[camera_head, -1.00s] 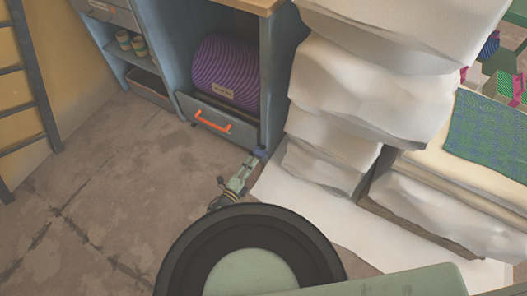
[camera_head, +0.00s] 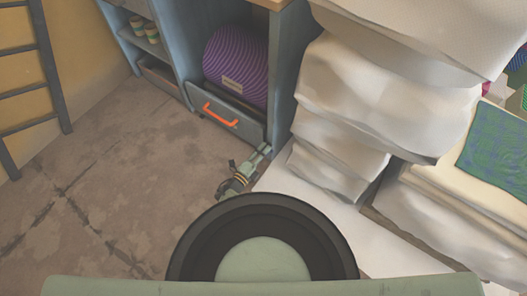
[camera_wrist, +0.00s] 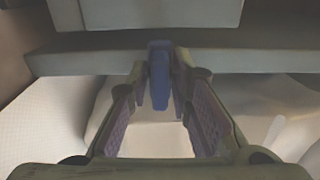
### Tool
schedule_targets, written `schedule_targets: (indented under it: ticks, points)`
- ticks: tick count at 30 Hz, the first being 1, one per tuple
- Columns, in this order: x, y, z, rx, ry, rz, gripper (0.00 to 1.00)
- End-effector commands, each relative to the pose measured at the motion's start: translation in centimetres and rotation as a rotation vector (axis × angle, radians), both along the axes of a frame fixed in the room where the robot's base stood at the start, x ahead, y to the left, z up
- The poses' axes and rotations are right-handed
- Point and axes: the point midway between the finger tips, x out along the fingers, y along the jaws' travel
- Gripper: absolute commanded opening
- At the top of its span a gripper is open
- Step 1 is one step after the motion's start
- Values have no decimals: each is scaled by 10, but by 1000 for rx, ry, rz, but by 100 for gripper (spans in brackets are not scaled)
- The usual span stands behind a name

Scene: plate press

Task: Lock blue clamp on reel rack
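The blue clamp (camera_wrist: 159,75) shows in the wrist view as a small upright blue piece at the edge of a grey-green shelf or rail. My gripper (camera_wrist: 160,88) has its two fingers on either side of the clamp, apart, with narrow gaps that are hard to judge. In the head view my gripper (camera_head: 263,150) reaches low to the front right corner of the blue-grey rack (camera_head: 281,75). The clamp is too small or hidden there to make out.
White wrapped stacks (camera_head: 340,100) stand close to the right of the rack and my gripper. A green-blue cloth (camera_head: 497,145) lies on a pile at the right. A dark ladder (camera_head: 50,65) stands at the left. The concrete floor (camera_head: 110,190) at left is clear.

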Motion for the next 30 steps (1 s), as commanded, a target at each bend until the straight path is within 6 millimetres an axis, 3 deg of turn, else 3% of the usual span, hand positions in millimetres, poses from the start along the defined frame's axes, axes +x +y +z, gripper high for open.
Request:
schedule_targets:
  ticks: [7, 20, 30]
  points:
    - [0, 0, 1, -1, -2, -1, 0]
    - [0, 0, 1, 27, -23, -1, 0]
    - [0, -1, 1, 201, -150, -2, 0]
